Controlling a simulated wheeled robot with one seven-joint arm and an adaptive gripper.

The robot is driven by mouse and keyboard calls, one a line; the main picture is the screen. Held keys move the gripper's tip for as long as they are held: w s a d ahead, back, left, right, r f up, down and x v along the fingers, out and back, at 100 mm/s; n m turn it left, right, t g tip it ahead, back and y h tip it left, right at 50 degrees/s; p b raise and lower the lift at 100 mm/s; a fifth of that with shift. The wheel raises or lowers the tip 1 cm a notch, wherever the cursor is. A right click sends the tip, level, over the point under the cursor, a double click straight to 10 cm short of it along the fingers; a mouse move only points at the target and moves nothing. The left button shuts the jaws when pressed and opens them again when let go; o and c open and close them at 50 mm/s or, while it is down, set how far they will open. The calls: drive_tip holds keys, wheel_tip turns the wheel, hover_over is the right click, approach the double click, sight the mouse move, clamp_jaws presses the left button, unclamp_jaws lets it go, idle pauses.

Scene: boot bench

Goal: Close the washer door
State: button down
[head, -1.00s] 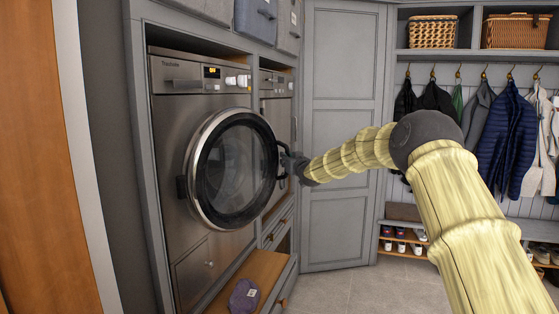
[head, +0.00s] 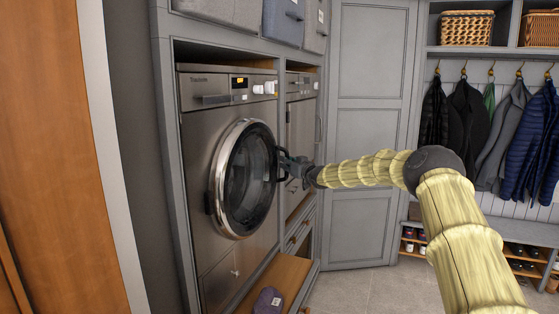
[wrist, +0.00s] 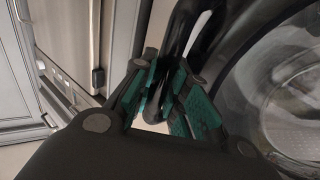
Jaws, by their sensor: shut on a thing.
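The washer (head: 212,160) is a steel front-loader set in a grey cabinet at the left of the head view. Its round door (head: 247,178) has a dark glass window in a bright ring. It stands partly open, hinged at its left. My gripper (head: 287,167) is at the door's right edge, shut on the black door handle (head: 279,164). In the wrist view, the green-padded fingers (wrist: 168,98) close around the curved black handle (wrist: 180,35), with the door glass (wrist: 290,100) at the right. The washer opening behind the door is hidden.
A second steel appliance (head: 301,130) stands right of the washer. Below are a wooden bench ledge (head: 284,277) with a purple item (head: 267,301) and drawers. A grey tall door (head: 370,140) and hanging coats (head: 470,120) are behind. Open floor (head: 375,290) lies at lower middle.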

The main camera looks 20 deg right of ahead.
drive_tip(key=shift+a, duration=0.2)
idle(0.4)
drive_tip(key=c, duration=1.4)
unclamp_jaws()
drive_tip(key=shift+w, duration=0.2)
drive_tip(key=shift+s+d, duration=0.35)
drive_tip(key=shift+s, duration=1.6)
drive_tip(key=shift+s+d, duration=0.4)
drive_tip(key=shift+s, duration=1.6)
drive_tip(key=shift+s+d, duration=0.35)
drive_tip(key=shift+s, duration=1.6)
drive_tip(key=shift+f, duration=0.1)
